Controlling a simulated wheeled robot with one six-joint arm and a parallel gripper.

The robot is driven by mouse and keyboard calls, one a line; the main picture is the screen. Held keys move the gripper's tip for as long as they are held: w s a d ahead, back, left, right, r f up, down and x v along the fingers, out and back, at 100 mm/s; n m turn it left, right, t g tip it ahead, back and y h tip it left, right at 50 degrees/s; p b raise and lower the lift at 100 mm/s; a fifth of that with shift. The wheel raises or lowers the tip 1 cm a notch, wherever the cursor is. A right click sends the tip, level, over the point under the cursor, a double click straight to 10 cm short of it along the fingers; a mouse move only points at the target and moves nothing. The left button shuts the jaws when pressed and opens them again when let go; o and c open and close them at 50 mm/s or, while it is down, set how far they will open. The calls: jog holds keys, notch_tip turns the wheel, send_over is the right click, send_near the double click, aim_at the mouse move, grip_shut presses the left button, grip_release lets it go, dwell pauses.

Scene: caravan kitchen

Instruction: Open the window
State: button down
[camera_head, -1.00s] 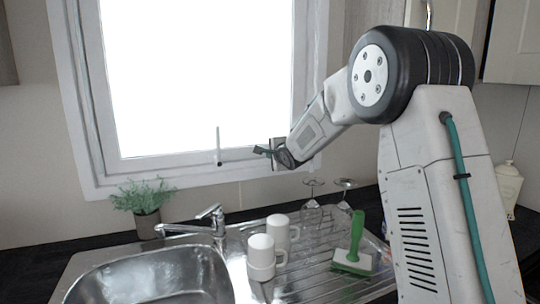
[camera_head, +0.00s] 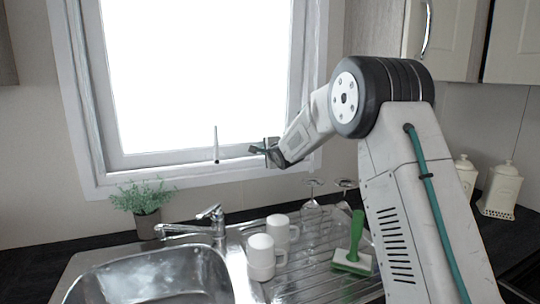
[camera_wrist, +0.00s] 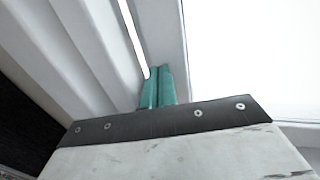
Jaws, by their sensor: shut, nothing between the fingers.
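The window (camera_head: 190,75) fills the upper left of the head view, with a bright pane in a white frame. A thin upright handle (camera_head: 216,145) stands at the lower edge of its sash. My gripper (camera_head: 256,150) is at the lower right part of the sash, to the right of this handle and apart from it. In the wrist view, the green fingers (camera_wrist: 158,87) are together, empty, and against or just before the white sash edge (camera_wrist: 160,35). A narrow bright strip shows between the sash edge and the ridged frame (camera_wrist: 85,45). Contact cannot be told.
Below are a sink (camera_head: 150,280), a tap (camera_head: 205,226), a potted plant (camera_head: 146,218), white mugs (camera_head: 262,257), upturned glasses (camera_head: 312,205) and a green brush (camera_head: 355,245). Cabinets (camera_head: 450,45) hang at the upper right. White canisters (camera_head: 498,190) stand at the right.

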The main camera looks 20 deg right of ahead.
jog(key=s+a+r+n+g+h, duration=0.1)
jog(key=s+r+n+g, duration=0.25)
jog(key=s, duration=1.45)
jog(key=s+a+f+n+g, duration=0.2)
jog(key=s+n+g, duration=0.1)
jog(key=s, duration=1.2)
jog(key=s+a+f+n+g, duration=0.2)
jog(key=s+n+g, duration=0.2)
jog(key=s, duration=1.2)
jog(key=s+a+f+n+g+y, duration=0.1)
jog(key=s+n, duration=0.6)
jog(key=s, duration=0.8)
jog(key=a+f+g, duration=0.1)
jog(key=g, duration=0.1)
jog(key=shift+s+a+f+g, duration=0.25)
jog(key=shift+a+f+g, duration=0.1)
jog(key=shift+a, duration=0.05)
jog(key=shift+n, duration=0.25)
